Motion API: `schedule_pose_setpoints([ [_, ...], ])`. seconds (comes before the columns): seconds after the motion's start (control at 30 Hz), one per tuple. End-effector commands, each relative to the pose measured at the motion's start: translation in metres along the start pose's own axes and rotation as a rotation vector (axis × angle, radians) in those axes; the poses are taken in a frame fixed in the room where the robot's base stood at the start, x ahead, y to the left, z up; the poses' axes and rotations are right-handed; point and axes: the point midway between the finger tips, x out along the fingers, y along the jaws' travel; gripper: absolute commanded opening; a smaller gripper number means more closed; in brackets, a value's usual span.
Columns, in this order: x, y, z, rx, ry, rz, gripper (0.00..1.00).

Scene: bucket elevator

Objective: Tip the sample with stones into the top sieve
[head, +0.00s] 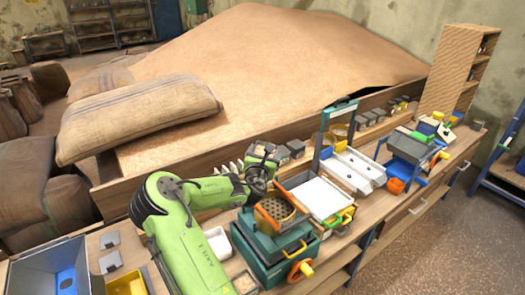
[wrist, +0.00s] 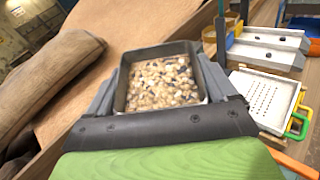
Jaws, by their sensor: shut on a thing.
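My gripper (wrist: 163,92) is shut on a dark grey sample box (wrist: 203,78), its fingers on either side. The box holds pale grains mixed with white and dark stones and looks about level. In the head view my gripper (head: 262,166) is above the bench, behind the green machine with a round perforated screen (head: 276,207); its contents are hidden there. A white sieve tray (head: 316,197) with coloured handles lies right of that machine. In the wrist view this sieve (wrist: 262,98) shows small holes, right of and apart from the box.
A white two-channel tray (head: 352,170) with a blue upright frame stands further right. Several grey boxes (head: 297,148) line the ledge behind. A grain heap (head: 270,60) and sacks (head: 140,118) fill the area beyond the board. A grey bin (head: 48,272) stands at front left.

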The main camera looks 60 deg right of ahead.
Motion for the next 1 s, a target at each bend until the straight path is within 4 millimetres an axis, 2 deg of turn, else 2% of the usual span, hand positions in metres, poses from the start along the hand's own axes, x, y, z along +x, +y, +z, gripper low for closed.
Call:
schedule_pose_setpoints([
  [0.3,-0.008,-0.011,-0.016,0.038,-0.039,0.016,0.43],
  [0.53,-0.008,-0.010,-0.009,0.149,-0.156,0.052,0.43],
  [1.0,-0.010,-0.010,-0.004,0.230,-0.237,0.076,0.43],
])
